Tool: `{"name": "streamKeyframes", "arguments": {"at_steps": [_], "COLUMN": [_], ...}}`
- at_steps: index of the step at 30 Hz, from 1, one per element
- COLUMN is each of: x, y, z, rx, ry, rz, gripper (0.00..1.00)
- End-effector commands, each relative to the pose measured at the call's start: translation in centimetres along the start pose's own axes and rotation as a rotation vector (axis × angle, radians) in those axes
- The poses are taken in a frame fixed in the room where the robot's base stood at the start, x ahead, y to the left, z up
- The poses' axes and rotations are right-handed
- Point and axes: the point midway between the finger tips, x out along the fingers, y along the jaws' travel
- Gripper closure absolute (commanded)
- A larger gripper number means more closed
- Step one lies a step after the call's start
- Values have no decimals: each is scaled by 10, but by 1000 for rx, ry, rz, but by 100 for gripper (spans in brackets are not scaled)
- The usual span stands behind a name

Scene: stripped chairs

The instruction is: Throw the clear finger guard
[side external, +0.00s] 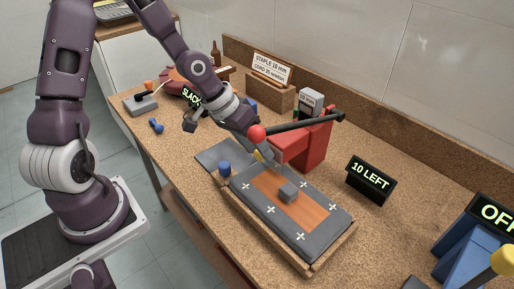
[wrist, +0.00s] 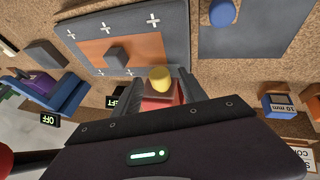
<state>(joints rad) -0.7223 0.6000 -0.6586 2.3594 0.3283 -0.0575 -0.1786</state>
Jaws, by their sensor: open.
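I cannot pick out a clear finger guard for certain in either view. A red staple press (side external: 310,148) stands behind the work board, with a black lever (side external: 305,122) ending in a red ball knob (side external: 257,132). A yellow cylinder (wrist: 160,78) shows in front of the red press head (wrist: 160,97) in the wrist view. My gripper (side external: 262,152) is open, close to the press head and behind the red knob, which partly hides it. A grey block (side external: 288,193) sits on the orange panel (side external: 268,187).
A grey board (side external: 325,222) with white crosses frames the panel. A "10 LEFT" display (side external: 370,179) is right of the press. A blue device (side external: 472,240) with an "OFF" display is at the far right. The bench between them is clear.

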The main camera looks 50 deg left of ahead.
Motion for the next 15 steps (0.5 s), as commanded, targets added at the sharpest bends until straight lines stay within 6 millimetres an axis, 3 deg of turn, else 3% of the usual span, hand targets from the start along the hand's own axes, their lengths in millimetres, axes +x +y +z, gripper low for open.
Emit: {"name": "streamKeyframes", "arguments": {"at_steps": [10, 15], "x": [6, 6], "y": [0, 0], "z": [0, 0], "rx": [0, 0], "ry": [0, 0], "rz": [-2, -2], "gripper": [52, 86]}}
